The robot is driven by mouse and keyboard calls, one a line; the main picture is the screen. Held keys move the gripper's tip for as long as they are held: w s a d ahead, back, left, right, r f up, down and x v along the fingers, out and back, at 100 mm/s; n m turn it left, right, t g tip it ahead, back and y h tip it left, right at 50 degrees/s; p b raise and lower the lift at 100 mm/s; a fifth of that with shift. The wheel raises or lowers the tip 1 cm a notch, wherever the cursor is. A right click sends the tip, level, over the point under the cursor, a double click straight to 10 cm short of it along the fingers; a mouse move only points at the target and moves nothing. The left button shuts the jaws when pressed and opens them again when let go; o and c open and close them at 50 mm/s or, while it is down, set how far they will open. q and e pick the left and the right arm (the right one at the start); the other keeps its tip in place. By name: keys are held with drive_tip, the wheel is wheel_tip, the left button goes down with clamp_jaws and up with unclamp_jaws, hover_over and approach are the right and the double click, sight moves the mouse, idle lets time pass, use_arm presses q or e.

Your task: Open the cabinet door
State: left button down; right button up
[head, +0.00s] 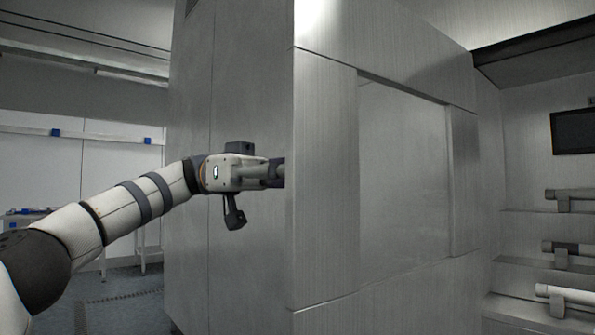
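A tall grey metal cabinet (325,210) fills the middle of the head view. Its right-hand face has a recessed panel (402,180); its left-hand face (250,80) is flat with a vertical seam. No open gap shows at either face, and I cannot make out a handle. My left arm reaches in from the left, and its gripper (262,172) is in front of the left-hand face, close to the cabinet's vertical corner. Its fingertips are not clear, so I cannot tell whether they touch or hold anything. My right gripper is out of view.
At the right, shelves (535,262) carry several cylindrical devices (568,294), below a dark screen (573,131) on the wall. At the left, a white bench (140,240) stands by the wall. Grey floor (130,300) shows clear between bench and cabinet.

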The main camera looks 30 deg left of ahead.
use_arm(q)
drive_tip(key=shift+f, duration=0.1)
drive_tip(key=c, duration=1.7)
unclamp_jaws()
drive_tip(key=shift+a, duration=0.1)
drive_tip(key=shift+o, duration=0.2)
